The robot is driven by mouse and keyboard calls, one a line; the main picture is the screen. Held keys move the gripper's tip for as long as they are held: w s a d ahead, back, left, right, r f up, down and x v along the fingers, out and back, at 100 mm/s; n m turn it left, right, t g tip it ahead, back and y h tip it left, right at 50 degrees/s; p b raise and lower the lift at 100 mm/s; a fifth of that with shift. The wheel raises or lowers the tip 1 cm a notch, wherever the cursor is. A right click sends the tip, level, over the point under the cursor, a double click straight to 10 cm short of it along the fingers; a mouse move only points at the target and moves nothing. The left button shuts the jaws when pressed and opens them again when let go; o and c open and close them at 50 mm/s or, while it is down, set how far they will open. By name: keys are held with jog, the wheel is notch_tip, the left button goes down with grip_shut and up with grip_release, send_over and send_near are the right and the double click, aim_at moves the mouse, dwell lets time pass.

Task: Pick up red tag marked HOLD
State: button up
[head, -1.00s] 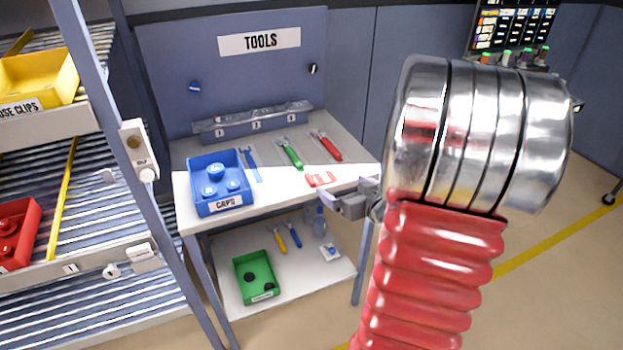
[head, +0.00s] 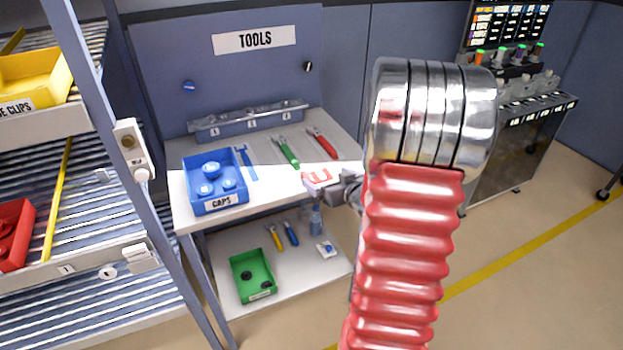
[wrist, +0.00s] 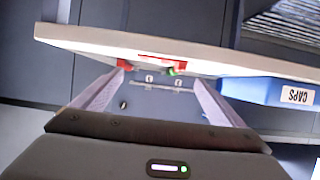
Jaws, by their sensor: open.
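The red tag (head: 317,179) lies at the right front of the white tool table. Its pale lettering is too small to read. My gripper (head: 337,188) is beside the tag's right end at the table's front edge, and partly overlaps it in the head view. In the wrist view the tag (wrist: 150,61) shows as a red strip along the table edge. It lies beyond and between the spread fingers of my gripper (wrist: 157,78). The gripper is open, with nothing between its fingers. I cannot tell whether it touches the tag.
A blue CAPS bin (head: 215,182) stands left on the table. A blue wrench (head: 246,163), a green tool (head: 286,152) and a red tool (head: 322,143) lie behind the tag. A green bin (head: 252,276) is on the lower shelf. A rack upright (head: 130,165) stands at left.

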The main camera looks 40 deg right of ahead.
aim_at(319, 180)
jog(key=shift+w+d+f, duration=0.15)
jog(key=shift+w+f, duration=0.05)
jog(key=shift+w, duration=0.25)
jog(key=shift+x, duration=2.6)
jog(key=shift+f, duration=0.1)
jog(key=shift+c, duration=0.4)
jog(key=c, duration=1)
jog(key=shift+r, duration=5.05)
